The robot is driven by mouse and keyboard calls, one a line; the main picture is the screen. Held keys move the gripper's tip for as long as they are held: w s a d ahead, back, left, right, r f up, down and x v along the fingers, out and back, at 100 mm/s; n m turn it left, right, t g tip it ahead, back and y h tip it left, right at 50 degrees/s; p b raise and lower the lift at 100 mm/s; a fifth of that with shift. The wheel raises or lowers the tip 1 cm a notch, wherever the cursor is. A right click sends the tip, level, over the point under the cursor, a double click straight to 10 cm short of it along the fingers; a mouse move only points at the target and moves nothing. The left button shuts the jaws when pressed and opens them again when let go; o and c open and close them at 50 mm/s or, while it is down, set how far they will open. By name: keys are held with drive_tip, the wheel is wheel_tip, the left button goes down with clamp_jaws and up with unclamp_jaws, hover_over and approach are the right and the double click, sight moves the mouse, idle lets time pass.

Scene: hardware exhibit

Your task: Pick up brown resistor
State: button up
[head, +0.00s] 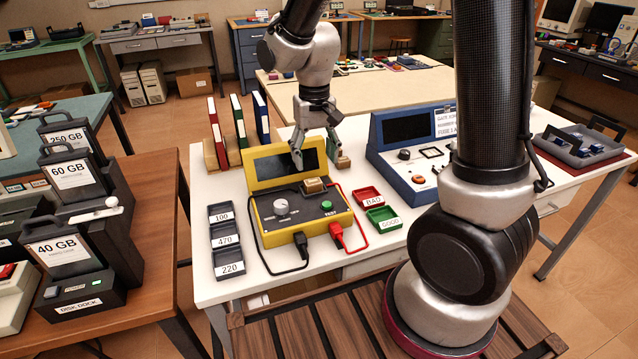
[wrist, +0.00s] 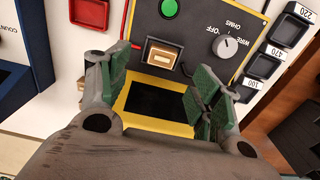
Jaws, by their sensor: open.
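The yellow tester (head: 283,222) stands on the white table with a dark screen, a dial and a green button. A small tan-brown block (head: 314,185) sits on its panel, right of centre, and shows in the wrist view (wrist: 160,52) with a pale top. My gripper (head: 318,157) is open and empty, pointing down above the tester's screen. In the wrist view the fingers (wrist: 162,70) straddle the screen, with the block just beyond the tips.
Black trays marked 100 (head: 221,212), 470 (head: 225,234) and 220 (head: 228,262) lie left of the tester. The red tray (head: 367,197) and green tray (head: 383,219) lie right. A blue device (head: 400,150) stands further right. Upright binders (head: 238,121) stand behind. Black and red leads run in front.

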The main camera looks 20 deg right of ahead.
sight(313, 181)
drive_tip(key=f, duration=0.7)
drive_tip(key=shift+w+a+f, duration=0.15)
drive_tip(key=shift+w+a, duration=0.05)
drive_tip(key=c, duration=1)
